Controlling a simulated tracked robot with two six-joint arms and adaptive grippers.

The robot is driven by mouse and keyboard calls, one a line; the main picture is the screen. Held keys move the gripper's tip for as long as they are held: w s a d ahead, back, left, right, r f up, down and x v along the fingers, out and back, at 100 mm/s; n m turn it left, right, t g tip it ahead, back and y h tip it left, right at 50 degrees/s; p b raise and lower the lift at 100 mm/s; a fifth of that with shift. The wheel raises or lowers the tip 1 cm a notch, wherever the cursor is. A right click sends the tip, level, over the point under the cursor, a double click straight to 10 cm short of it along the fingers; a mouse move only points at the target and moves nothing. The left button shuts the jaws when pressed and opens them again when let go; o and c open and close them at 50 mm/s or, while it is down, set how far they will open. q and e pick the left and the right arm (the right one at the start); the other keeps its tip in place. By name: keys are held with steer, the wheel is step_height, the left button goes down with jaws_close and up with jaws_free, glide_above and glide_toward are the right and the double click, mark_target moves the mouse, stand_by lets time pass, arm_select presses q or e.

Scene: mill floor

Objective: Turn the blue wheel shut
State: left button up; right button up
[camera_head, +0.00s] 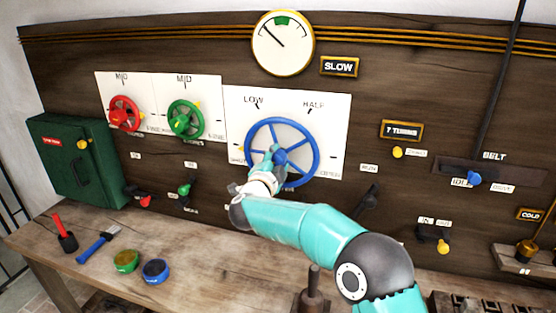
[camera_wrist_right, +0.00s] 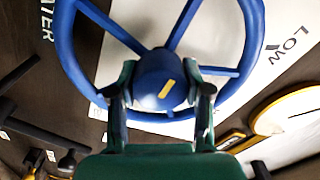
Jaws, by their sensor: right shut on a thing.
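The blue wheel (camera_head: 281,157) is the largest of three handwheels, mounted on a white plate marked LOW and HALF along its top. Part of the wheel's lower left is hidden by the gripper in the head view. My left gripper is out of view.
A red wheel (camera_head: 123,114) and a green wheel (camera_head: 186,119) are on the left. A round gauge (camera_head: 283,44) hangs above, its needle left of a green band. A black lever (camera_head: 367,200) juts out right of my forearm. Tools and tins lie on the bench (camera_head: 205,255).

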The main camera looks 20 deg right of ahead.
steer(key=o, duration=1)
steer(key=shift+a+f, duration=0.2)
steer(key=shift+f, duration=0.15)
steer(key=shift+o, duration=0.8)
steer(key=shift+w, duration=0.1)
steer(key=shift+r, duration=0.15)
steer(key=v, duration=1.2)
steer(key=shift+d, duration=0.1)
